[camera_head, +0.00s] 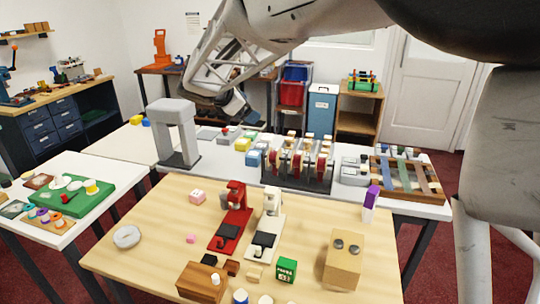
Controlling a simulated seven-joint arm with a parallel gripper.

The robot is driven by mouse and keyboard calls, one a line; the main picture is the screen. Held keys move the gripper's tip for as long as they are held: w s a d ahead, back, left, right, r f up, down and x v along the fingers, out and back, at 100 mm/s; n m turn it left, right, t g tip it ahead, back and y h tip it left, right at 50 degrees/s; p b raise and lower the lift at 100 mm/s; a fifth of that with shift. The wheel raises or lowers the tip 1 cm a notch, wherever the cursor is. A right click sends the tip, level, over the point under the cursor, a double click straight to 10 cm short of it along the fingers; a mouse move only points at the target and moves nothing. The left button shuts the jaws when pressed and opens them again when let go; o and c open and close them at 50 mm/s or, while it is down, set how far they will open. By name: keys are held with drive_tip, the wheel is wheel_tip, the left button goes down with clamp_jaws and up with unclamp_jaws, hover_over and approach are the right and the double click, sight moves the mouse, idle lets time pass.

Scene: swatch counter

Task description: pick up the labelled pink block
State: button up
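A light pink block (197,197) lies on the wooden table at its left rear, left of a red machine. It seems to carry a small mark, too small to read. A smaller, deeper pink piece (191,238) lies nearer the front; I cannot make out a label on it. My gripper (240,108) is up at the end of my arm, over the white counter behind the wooden table, well away from both pink pieces. Its fingers are small and dark, and I cannot tell whether they are open.
The red machine (233,213) and a white one (268,225) stand mid-table. A grey arch (174,117) stands behind. Table around the pink pieces is clear.

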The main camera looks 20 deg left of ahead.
drive_tip(key=s+a+f+n+t+y, duration=0.1)
drive_tip(key=a+f+n+t, duration=0.2)
drive_tip(key=a, duration=1)
drive_tip(key=s+a+f+n+t+y, duration=0.15)
drive_tip(key=a+n, duration=0.35)
drive_tip(key=a, duration=0.8)
approach(199, 194)
drive_tip(key=shift+g, duration=0.35)
drive_tip(key=w, duration=0.2)
drive_tip(key=w+a, duration=0.1)
drive_tip(key=w, duration=0.1)
drive_tip(key=shift+a+f, duration=0.1)
drive_tip(key=shift+f, duration=0.55)
drive_tip(key=shift+x, duration=1.25)
drive_tip(key=shift+d+x, duration=0.2)
drive_tip(key=shift+x, duration=2.4)
